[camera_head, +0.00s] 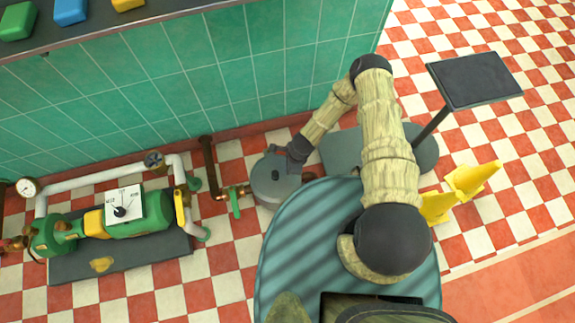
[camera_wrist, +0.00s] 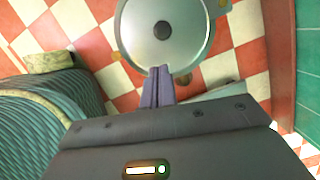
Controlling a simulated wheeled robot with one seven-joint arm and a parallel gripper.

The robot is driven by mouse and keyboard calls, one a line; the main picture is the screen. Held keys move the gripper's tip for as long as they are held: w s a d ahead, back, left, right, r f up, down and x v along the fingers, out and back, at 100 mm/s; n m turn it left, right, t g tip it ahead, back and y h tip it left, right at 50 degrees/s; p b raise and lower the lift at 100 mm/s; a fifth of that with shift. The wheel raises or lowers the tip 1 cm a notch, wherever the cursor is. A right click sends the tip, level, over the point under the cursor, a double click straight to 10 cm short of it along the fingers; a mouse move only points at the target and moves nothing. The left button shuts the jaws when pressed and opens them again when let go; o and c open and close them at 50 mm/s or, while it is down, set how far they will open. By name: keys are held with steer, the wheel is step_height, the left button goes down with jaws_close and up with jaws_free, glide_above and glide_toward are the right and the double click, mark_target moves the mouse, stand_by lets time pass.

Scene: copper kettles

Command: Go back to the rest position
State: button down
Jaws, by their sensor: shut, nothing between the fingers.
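My gripper (camera_head: 292,158) is at the end of my bent, straw-wrapped arm, low beside the tiled wall. In the wrist view its two dark fingers (camera_wrist: 158,88) are together with nothing between them. They point at a round grey pot (camera_wrist: 165,30) with a dark knob in the middle of its lid. In the head view the pot (camera_head: 272,185) stands on the floor just left of and below the gripper, partly hidden by it. I cannot tell whether the fingertips touch the pot.
A green pump (camera_head: 140,222) with white pipes sits on a dark plate at left. A brown pipe with a green-handled valve (camera_head: 235,200) joins the pot. A shelf (camera_head: 120,28) runs along the wall. Floor is clear at far right.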

stand_by(0.5)
steer(key=w+d+r+n+t, duration=0.1)
steer(key=w+d+r+n, duration=0.2)
steer(key=r, duration=0.6)
steer(key=w+d+r+n, duration=0.3)
steer(key=w+r, duration=0.1)
steer(key=r, duration=0.6)
steer(key=w+d+r+n+t, duration=0.1)
steer(key=w+d+r+n, duration=0.25)
steer(key=r, duration=0.55)
steer(key=s+d+r+n+h, duration=0.1)
steer(key=s+d+r+n, duration=0.2)
steer(key=r, duration=0.5)
steer(key=s+d+r+n+t+h, duration=0.1)
steer(key=s+d+r+n, duration=0.15)
steer(key=s+r, duration=0.4)
steer(key=s+d+r+n+h, duration=0.1)
steer(key=s+d+r, duration=0.3)
steer(key=r, duration=0.4)
steer(key=w+p+v, duration=0.2)
steer(key=p+v, duration=0.9)
steer(key=w+r+p+v, duration=0.1)
steer(key=w+p+v, duration=0.2)
steer(key=p+v, duration=0.9)
steer(key=shift+w+r+p, duration=0.2)
steer(key=shift+r+p, duration=0.05)
steer(key=shift+p, duration=0.05)
steer(key=shift+d, duration=0.1)
